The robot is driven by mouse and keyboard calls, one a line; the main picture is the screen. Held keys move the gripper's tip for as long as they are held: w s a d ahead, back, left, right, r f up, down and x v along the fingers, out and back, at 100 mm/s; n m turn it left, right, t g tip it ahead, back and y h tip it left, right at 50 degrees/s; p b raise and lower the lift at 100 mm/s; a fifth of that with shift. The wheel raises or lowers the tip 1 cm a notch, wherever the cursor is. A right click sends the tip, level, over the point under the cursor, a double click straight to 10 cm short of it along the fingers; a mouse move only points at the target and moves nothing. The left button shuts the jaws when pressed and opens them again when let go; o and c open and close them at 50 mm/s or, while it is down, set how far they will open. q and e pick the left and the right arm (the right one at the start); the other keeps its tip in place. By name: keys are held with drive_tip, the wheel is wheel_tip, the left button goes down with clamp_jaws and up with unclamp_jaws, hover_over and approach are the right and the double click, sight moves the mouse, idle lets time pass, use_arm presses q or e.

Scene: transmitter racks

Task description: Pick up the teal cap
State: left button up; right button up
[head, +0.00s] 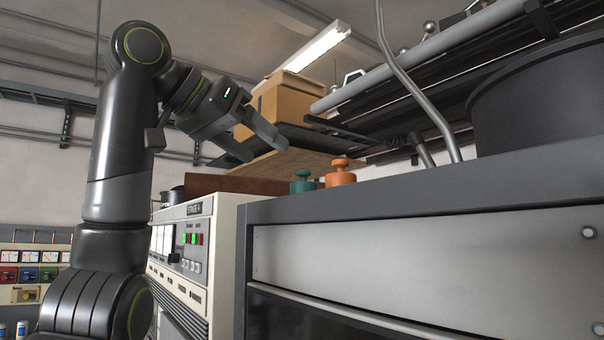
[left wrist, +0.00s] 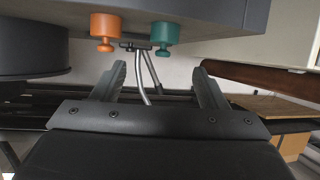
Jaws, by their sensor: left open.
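The teal cap (head: 303,182) stands upright on top of the grey rack, near its left end, just left of an orange cap (head: 341,173). In the left wrist view, which looks upside down, the teal cap (left wrist: 165,35) shows right of the orange cap (left wrist: 105,31). My left gripper (head: 262,148) is open and empty, above and to the left of the teal cap in the head view. In the left wrist view its two fingers (left wrist: 161,80) are spread, with the caps beyond the tips. My right gripper is not in view.
The grey rack (head: 400,198) has a dark round drum (head: 540,95) at the right. Cardboard boxes (head: 285,100) sit on a board behind my gripper. A cream cabinet (head: 219,230) stands left of the rack.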

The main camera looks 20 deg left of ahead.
sight(297, 182)
use_arm(q)
drive_tip(key=p+x, duration=0.2)
drive_tip(key=x, duration=0.3)
drive_tip(key=shift+w+d, duration=0.1)
drive_tip(key=shift+w, duration=0.05)
drive_tip(key=shift+w+d+f, duration=0.1)
drive_tip(key=shift+w+d, duration=0.05)
drive_tip(key=shift+w, duration=0.05)
drive_tip(key=shift+w+f+p, duration=0.15)
drive_tip(key=shift+w+p, duration=0.15)
drive_tip(key=shift+p, duration=0.2)
drive_tip(key=p+x, duration=0.1)
drive_tip(key=x, duration=0.1)
drive_tip(key=p+x, duration=0.1)
drive_tip(key=shift+w+f+p, duration=0.35)
drive_tip(key=shift+f, duration=0.05)
drive_tip(key=shift+w+f, duration=0.25)
drive_tip(key=shift+w, duration=0.05)
drive_tip(key=shift+s+d, duration=0.1)
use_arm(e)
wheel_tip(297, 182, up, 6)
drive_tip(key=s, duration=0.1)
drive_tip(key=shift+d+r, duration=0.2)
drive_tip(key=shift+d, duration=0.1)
use_arm(q)
drive_tip(key=shift+s+r, duration=0.1)
